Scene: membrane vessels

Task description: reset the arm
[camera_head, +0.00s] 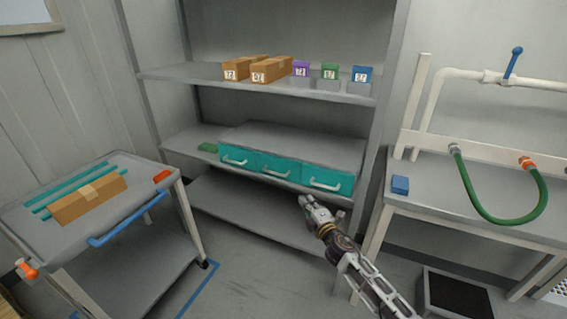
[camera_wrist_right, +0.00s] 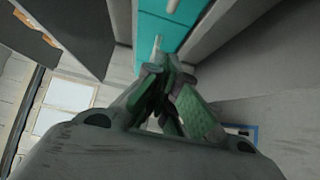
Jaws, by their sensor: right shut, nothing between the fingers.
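My right gripper (camera_head: 306,202) is extended in front of the shelf unit, just below the teal drawers, and is shut with nothing in it. Its closed fingers also show in the right wrist view (camera_wrist_right: 168,85), with green pads. A teal drawer front (camera_wrist_right: 162,33) shows beyond the fingertips there. In the head view the three teal drawers (camera_head: 280,167) are shut, each with a pale handle. The gripper appears apart from them, though the exact gap cannot be told. My left gripper is not in view.
The shelf unit (camera_head: 355,96) carries brown cartons (camera_head: 270,70) and small purple, green and blue boxes. A cart (camera_head: 75,245) with a brown carton stands left. A bench (camera_head: 480,205) with a green hose (camera_head: 490,217) stands right. A dark-topped bin (camera_head: 455,295) sits on the floor.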

